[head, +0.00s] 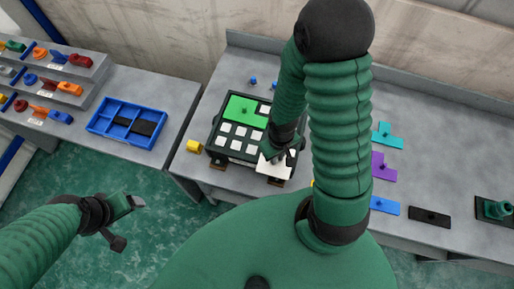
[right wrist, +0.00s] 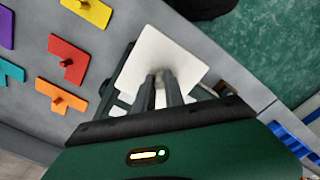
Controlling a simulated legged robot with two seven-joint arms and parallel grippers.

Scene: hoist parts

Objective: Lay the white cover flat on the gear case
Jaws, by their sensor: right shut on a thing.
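The gear case (head: 213,135) is a dark box on the grey bench in the head view. A green piece with a knob lies on its top left, and several white squares show on its top. The white cover (head: 268,168) is a flat plate at the case's lower right corner. It also shows in the right wrist view (right wrist: 180,48), turned relative to the case and overlapping its edge. My right gripper (head: 273,154) is shut on the cover's middle; whether the cover touches the case is unclear. My left gripper (head: 137,201) is over the floor, away from the case, its jaws unclear.
Cyan (head: 386,135), purple (head: 382,167), blue (head: 384,206) and black (head: 430,216) pieces lie on the right of the bench. A yellow block (head: 193,146) sits left of the case. A blue tray (head: 98,117) stands on the left table.

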